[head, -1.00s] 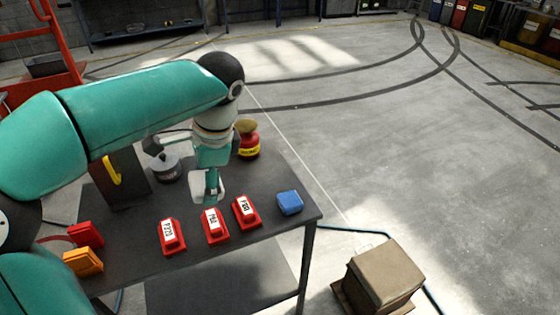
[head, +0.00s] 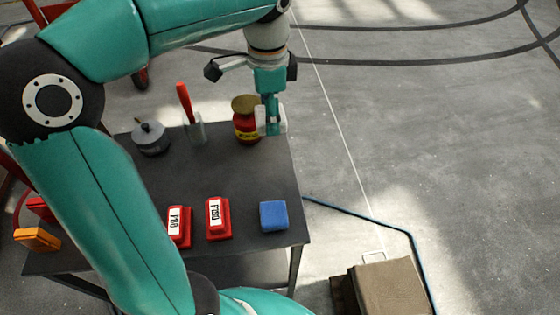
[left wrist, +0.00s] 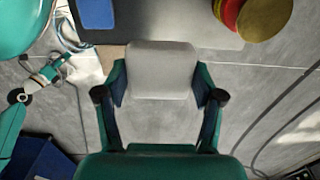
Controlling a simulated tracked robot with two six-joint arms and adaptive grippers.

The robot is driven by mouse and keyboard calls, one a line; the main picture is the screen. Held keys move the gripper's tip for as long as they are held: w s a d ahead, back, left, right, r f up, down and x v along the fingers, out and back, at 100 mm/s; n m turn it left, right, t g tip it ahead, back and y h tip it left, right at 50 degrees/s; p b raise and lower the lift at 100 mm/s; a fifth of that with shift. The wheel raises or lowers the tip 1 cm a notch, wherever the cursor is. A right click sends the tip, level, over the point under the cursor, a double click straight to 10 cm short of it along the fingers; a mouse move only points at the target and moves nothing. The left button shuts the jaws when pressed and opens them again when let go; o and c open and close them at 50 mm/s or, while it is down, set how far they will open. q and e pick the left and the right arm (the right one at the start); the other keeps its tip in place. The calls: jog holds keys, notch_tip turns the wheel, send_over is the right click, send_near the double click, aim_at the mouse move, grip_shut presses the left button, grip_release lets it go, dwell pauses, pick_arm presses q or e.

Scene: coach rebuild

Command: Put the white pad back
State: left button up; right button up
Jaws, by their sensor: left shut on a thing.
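My left gripper (head: 270,122) is shut on the white pad (head: 277,120). It holds the pad near the table's right edge, just right of the red jar. In the left wrist view the pad (left wrist: 160,70) fills the space between the two fingers, pale and flat-faced. Grey floor shows around and beyond it. What looks like my right gripper (left wrist: 52,68) is small at the left of the left wrist view; its jaws are too small to judge.
The dark table (head: 255,175) bears red labelled blocks (head: 218,218), a blue block (head: 273,216), a red jar (head: 246,121), a grey pot (head: 150,138) and a red-handled tool (head: 186,103). My left arm hides the table's left part. A cardboard box (head: 390,288) stands on the floor.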

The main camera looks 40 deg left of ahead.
pick_arm(q)
jog(key=b, duration=0.2)
send_over(273, 173)
notch_tip(273, 173, down, 14)
jog(key=shift+w+r, duration=0.1)
jog(key=shift+r, duration=0.05)
jog(key=shift+d+f, duration=0.1)
jog(key=shift+f, duration=1.95)
jog(key=o, duration=1)
jog(key=shift+f, duration=0.1)
notch_tip(273, 173, up, 12)
jog(key=shift+r+p, duration=0.1)
jog(key=shift+p, duration=0.6)
